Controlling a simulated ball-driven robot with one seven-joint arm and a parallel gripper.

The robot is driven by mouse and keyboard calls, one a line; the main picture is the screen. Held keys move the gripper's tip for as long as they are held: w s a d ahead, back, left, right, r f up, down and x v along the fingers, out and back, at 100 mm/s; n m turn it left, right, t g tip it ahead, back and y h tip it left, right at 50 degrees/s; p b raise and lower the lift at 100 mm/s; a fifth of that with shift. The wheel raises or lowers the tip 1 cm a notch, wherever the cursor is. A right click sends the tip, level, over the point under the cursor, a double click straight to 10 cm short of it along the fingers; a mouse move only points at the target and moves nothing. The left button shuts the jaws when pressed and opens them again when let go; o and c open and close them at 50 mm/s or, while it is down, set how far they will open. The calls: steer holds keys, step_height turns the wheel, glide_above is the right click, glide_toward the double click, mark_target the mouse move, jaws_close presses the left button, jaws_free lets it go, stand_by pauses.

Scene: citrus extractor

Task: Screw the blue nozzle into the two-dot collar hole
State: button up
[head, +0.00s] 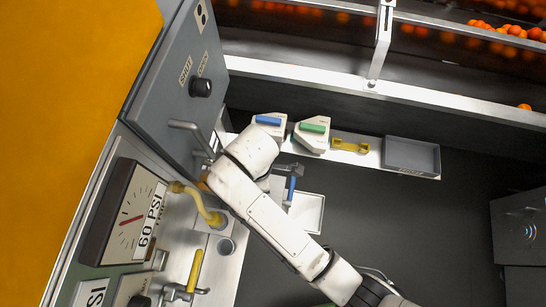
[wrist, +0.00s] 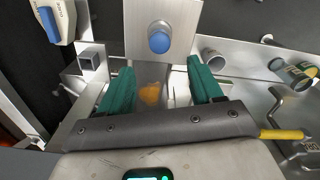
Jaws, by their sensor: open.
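The blue nozzle (wrist: 159,41) shows end-on as a round blue cap on a pale plate, just beyond my fingertips in the wrist view. In the head view the blue nozzle (head: 291,188) appears as a short blue piece at the edge of the pale tray (head: 309,213). My gripper (wrist: 160,72) is open, its two green fingers apart with nothing held between them.
A grey panel (head: 190,85) with a knob and bar handle stands left of my arm. Below are a pressure gauge (head: 130,213), a yellow hose (head: 205,207) and a yellow-handled lever (head: 195,270).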

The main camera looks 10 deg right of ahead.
step_height(320, 180, down, 10)
steer(key=shift+f, duration=0.15)
stand_by(0.3)
steer(key=shift+d, duration=0.1)
steer(key=c, duration=0.9)
steer(key=o, duration=0.9)
step_height(320, 180, up, 11)
steer(key=shift+f, duration=0.1)
